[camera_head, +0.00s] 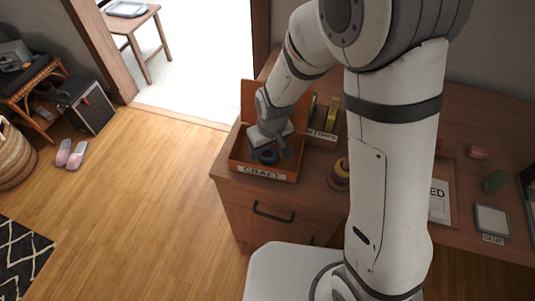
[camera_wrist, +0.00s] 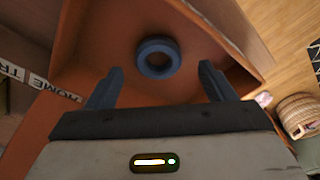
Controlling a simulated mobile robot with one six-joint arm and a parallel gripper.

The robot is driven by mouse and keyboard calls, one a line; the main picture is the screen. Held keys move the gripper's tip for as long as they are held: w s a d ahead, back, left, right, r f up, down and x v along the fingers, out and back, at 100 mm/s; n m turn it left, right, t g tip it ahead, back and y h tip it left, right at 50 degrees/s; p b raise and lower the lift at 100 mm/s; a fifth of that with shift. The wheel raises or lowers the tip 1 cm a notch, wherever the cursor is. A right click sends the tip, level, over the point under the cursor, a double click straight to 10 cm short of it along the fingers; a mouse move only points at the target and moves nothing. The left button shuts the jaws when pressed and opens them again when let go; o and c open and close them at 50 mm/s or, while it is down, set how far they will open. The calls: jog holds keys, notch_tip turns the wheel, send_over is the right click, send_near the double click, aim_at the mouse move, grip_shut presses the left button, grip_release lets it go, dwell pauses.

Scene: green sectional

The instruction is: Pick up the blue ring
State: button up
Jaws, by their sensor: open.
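The blue ring (camera_wrist: 158,57) lies flat on the floor of the orange craft box (camera_wrist: 105,25), seen in the wrist view ahead of my fingertips. My gripper (camera_wrist: 160,78) is open, with one finger on each side of the ring's line and nothing between them. In the head view the ring (camera_head: 267,156) sits inside the box (camera_head: 236,167), which bears a "CRAFT" label, and my gripper (camera_head: 268,146) reaches down into the box just above it. The exact gap between fingers and ring cannot be told.
The box's raised lid or back panel (camera_head: 262,98) stands behind my wrist. A compartment with upright items (camera_head: 331,115) adjoins the box at right. A stack of coloured rings (camera_head: 339,175) stands on the desk. A framed sign (camera_head: 441,202) lies farther right.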

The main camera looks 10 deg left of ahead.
jog(key=shift+w+f, duration=0.15)
jog(key=shift+f, duration=0.55)
jog(key=shift+w+f, duration=0.1)
jog(key=shift+f, duration=0.6)
jog(key=c, duration=1)
